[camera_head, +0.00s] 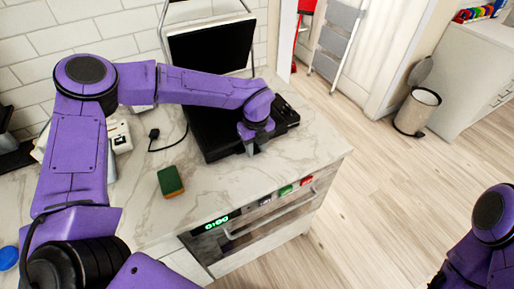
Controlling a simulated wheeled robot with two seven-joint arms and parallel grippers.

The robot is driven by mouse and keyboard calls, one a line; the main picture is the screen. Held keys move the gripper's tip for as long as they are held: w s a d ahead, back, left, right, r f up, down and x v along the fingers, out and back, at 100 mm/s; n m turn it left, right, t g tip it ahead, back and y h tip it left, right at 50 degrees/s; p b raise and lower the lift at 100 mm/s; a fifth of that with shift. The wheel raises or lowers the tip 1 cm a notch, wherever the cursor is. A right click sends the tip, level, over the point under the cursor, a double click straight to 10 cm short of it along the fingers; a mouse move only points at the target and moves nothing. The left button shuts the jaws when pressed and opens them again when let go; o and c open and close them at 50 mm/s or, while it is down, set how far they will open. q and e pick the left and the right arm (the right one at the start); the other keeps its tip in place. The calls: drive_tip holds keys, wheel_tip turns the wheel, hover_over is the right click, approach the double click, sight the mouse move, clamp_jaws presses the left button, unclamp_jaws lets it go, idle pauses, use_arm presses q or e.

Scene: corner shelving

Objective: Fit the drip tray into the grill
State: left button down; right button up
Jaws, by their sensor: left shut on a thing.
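The black grill (207,131) stands on the marble counter with its lid (212,47) raised at the back. My left arm reaches over it from the left. My left gripper (253,149) points down at the grill's front edge, shut on a thin dark part that I take for the drip tray. The tray is mostly hidden by the gripper and blends with the black grill, so I cannot tell how far in it sits. My right arm shows at the bottom right, over the floor; its gripper is out of view.
A green and brown sponge (170,181) lies on the counter (215,193) left of the gripper. A black plug and cable (154,134) lie behind it. An oven (262,222) with a lit clock is below the counter edge. A bin (416,112) and a stepladder (336,40) stand beyond.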

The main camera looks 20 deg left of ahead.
use_arm(q)
drive_tip(key=shift+w+a, duration=0.35)
drive_tip(key=shift+a, duration=0.1)
drive_tip(key=shift+w+a, duration=0.15)
drive_tip(key=c, duration=0.7)
unclamp_jaws()
drive_tip(key=shift+o, duration=0.2)
wheel_tip(320, 180, up, 10)
drive_tip(key=b, duration=0.2)
drive_tip(key=shift+r+b, duration=0.25)
drive_tip(key=shift+b, duration=0.15)
